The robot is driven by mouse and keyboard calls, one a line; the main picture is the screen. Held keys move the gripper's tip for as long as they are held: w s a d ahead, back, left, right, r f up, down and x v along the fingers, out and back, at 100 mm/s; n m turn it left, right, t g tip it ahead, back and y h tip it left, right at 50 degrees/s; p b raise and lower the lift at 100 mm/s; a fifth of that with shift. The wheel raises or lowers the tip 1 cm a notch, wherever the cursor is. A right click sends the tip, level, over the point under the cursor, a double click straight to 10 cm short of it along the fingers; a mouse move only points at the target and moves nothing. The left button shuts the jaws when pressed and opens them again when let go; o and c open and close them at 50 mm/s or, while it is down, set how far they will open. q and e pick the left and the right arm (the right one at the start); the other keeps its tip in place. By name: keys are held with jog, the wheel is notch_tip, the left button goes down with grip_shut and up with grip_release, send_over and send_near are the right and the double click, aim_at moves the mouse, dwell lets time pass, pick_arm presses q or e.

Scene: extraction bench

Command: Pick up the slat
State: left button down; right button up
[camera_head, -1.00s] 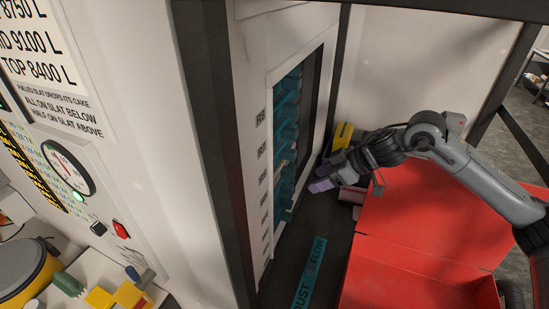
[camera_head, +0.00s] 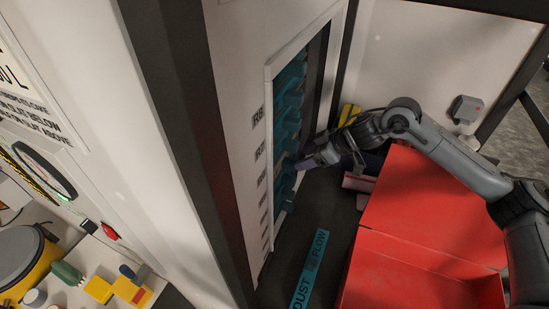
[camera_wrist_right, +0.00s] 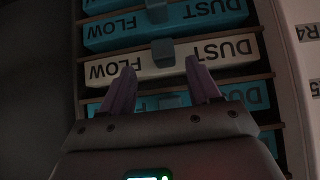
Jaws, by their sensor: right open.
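Several teal slats (camera_head: 288,100) with tab handles sit stacked in the tall opening of the white cabinet. In the right wrist view, a white slat (camera_wrist_right: 220,52) lettered DUST FLOW, upside down in this view, has a teal tab in its middle. Teal slats lie above it (camera_wrist_right: 205,18) and below it (camera_wrist_right: 245,97). My right gripper (camera_head: 306,163) is at the opening. In its wrist view the purple fingers (camera_wrist_right: 161,77) are open and apart, reaching toward the white slat's lower edge. Nothing is seen between the fingertips; whether they touch a slat cannot be told. My left gripper is out of view.
A red bin (camera_head: 408,245) stands right of the cabinet, below my right arm. A dark surface with a teal DUST FLOW strip (camera_head: 309,272) lies between them. Dark frame posts edge the opening. A gauge panel and a bench with yellow blocks (camera_head: 98,289) are at left.

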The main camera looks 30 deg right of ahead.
aim_at(281, 161)
jog(key=p+x, duration=0.1)
jog(key=x, duration=0.4)
jog(key=shift+s+a+f+p, duration=0.15)
jog(key=shift+s+f+p, duration=0.1)
jog(key=shift+p, duration=0.15)
jog(key=c, duration=1)
jog(key=shift+c, duration=0.5)
jog(key=shift+r, duration=0.15)
